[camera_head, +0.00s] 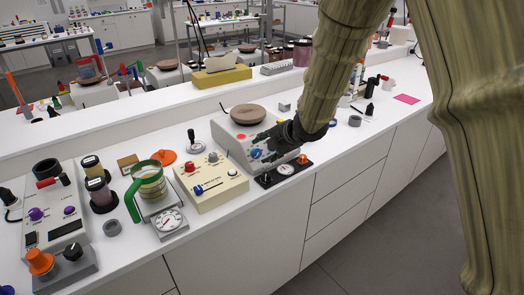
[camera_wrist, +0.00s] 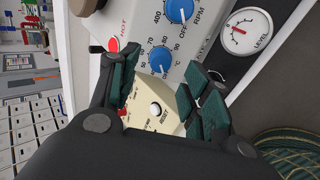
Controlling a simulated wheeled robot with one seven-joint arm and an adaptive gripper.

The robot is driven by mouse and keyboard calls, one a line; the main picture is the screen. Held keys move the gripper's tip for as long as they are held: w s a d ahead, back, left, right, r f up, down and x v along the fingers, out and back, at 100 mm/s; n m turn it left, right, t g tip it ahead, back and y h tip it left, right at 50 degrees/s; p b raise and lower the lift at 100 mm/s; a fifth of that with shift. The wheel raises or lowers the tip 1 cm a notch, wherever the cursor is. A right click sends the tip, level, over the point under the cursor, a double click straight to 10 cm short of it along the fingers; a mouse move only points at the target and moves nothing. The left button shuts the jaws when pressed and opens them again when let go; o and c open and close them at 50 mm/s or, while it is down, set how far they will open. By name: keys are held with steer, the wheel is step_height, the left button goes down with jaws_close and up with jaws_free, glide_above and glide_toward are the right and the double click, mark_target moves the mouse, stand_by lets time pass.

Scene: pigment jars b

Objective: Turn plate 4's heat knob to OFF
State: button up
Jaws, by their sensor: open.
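A grey-white hot plate (camera_head: 229,133) with a round brown top stands at the middle of the bench; I cannot read a plate number. In the wrist view its panel (camera_wrist: 215,75) carries two blue knobs. The heat knob (camera_wrist: 162,60) has a scale with 50, 70, 90 and OFF; its exact setting is unclear. The other blue knob (camera_wrist: 180,9) is marked RPM. A red light marked HOT (camera_wrist: 114,44) is beside them. My gripper (camera_wrist: 163,92) is open and empty, with the heat knob just beyond and between its fingertips. In the head view my gripper (camera_head: 262,140) partly hides the panel.
A beige box (camera_head: 210,180) with red, grey and blue controls stands close on the left. A level gauge (camera_wrist: 238,32) is on a dark base beside the hot plate, with an orange knob (camera_head: 303,159). A scale (camera_head: 170,222) holds a green-handled jug (camera_head: 149,185).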

steer(key=v, duration=0.7)
steer(key=shift+d+r, duration=0.15)
steer(key=shift+r, duration=0.15)
steer(key=shift+s+f, duration=0.15)
